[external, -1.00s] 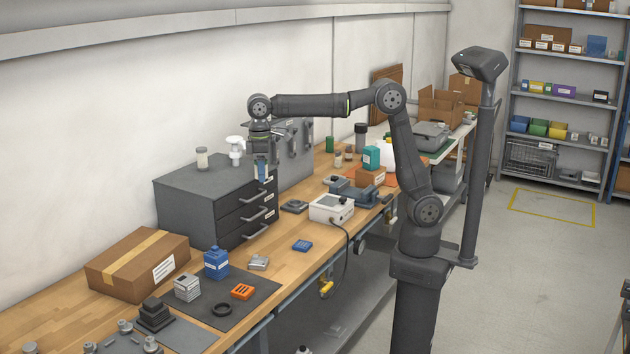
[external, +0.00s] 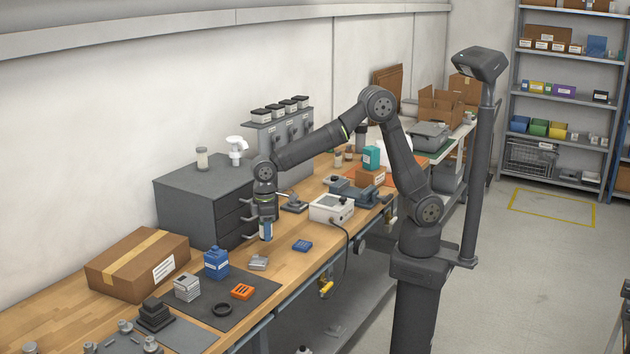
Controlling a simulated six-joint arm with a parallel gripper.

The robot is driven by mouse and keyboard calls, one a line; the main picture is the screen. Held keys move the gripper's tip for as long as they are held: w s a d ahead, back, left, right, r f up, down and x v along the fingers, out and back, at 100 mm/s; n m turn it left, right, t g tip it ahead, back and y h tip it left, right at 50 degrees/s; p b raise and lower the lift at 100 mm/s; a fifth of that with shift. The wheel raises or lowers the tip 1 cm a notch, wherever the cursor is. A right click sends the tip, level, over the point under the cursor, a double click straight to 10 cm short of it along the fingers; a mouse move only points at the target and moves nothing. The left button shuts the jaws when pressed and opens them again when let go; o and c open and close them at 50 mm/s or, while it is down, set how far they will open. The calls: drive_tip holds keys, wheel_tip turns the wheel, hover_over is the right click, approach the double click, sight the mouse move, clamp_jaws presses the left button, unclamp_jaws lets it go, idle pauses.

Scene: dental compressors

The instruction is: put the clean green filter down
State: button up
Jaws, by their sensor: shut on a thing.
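My gripper (external: 265,234) points straight down, low over the wooden bench (external: 285,262), in front of the grey drawer cabinet. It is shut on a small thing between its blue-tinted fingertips. The held thing is too small and too covered to make out its shape, and no green shows there. I cannot tell whether it touches the bench. No green filter can be picked out elsewhere on the bench.
The drawer cabinet (external: 195,205) stands close on the left. A white box with a cable (external: 331,208) and a vise (external: 356,193) are to the right.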

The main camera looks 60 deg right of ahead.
hover_over(261, 288)
wheel_tip(261, 288, down, 7)
drive_tip(key=shift+w+d, duration=0.1)
drive_tip(key=shift+f, duration=2)
drive_tip(key=shift+f, duration=0.1)
drive_tip(key=o, duration=0.6)
drive_tip(key=shift+f, duration=0.1)
drive_tip(key=o, duration=0.4)
wheel_tip(261, 288, up, 12)
drive_tip(key=shift+f, duration=0.2)
drive_tip(key=shift+o, duration=0.3)
drive_tip(key=shift+r, duration=0.4)
